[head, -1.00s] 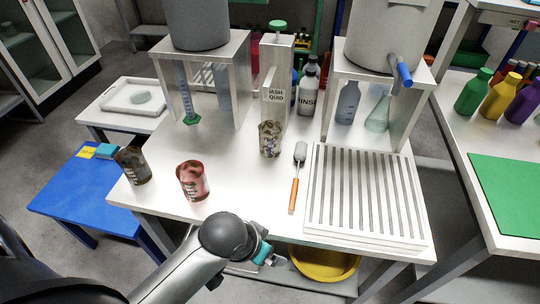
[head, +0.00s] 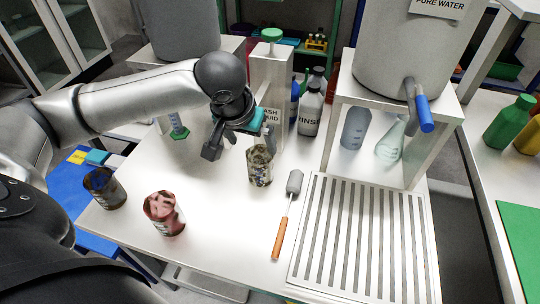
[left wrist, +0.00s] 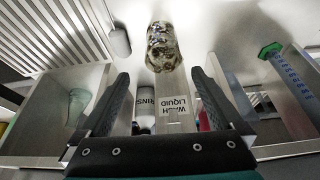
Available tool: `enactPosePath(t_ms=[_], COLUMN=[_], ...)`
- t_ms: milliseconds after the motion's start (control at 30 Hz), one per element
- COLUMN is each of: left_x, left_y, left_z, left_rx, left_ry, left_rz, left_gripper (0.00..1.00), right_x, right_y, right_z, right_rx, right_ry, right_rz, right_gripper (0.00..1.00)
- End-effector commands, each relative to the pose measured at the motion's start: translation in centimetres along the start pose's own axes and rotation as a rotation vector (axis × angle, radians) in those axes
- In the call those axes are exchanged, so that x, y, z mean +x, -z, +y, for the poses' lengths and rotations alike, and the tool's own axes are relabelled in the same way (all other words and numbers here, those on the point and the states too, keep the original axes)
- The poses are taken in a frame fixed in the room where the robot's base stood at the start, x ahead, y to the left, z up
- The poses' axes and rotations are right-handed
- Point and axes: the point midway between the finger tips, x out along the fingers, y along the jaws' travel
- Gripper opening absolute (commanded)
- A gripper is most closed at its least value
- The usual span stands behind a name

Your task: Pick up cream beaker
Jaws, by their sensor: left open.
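The cream beaker (head: 260,170), blotched cream and dark, stands upright on the white table in front of the wash liquid stand. It also shows in the left wrist view (left wrist: 162,48), just beyond the gap between my fingers. My left gripper (head: 240,143) is open and empty, above the table to the left of the cream beaker in the head view. In the left wrist view my left gripper (left wrist: 160,76) has its fingers spread, with the beaker apart from them. My right gripper is not in view.
A red-stained beaker (head: 164,214) and a dark brown beaker (head: 104,188) stand at the front left. A brush with an orange handle (head: 280,238) lies right of the cream beaker, beside a slatted rack (head: 360,245). Rinse bottles (head: 310,110) stand behind.

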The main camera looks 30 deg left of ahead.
Motion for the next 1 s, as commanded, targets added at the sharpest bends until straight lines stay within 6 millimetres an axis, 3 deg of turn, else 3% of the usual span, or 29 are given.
enactPosePath(t_ms=[233,500,1000], left_x=[3.3,5.7,9.6], left_y=[-0.1,0.0,0.0], left_z=[-0.1,-0.1,0.0], left_rx=[-0.003,-0.003,-0.002], left_ry=[0.001,0.001,0.0], left_rz=[-0.001,0.0,0.001], left_gripper=[1.0,1.0,1.0], right_x=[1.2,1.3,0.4], right_y=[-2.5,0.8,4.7], right_z=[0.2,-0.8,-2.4], right_rx=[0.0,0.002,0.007], right_ry=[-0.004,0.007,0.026], right_rz=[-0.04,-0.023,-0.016], right_gripper=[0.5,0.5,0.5])
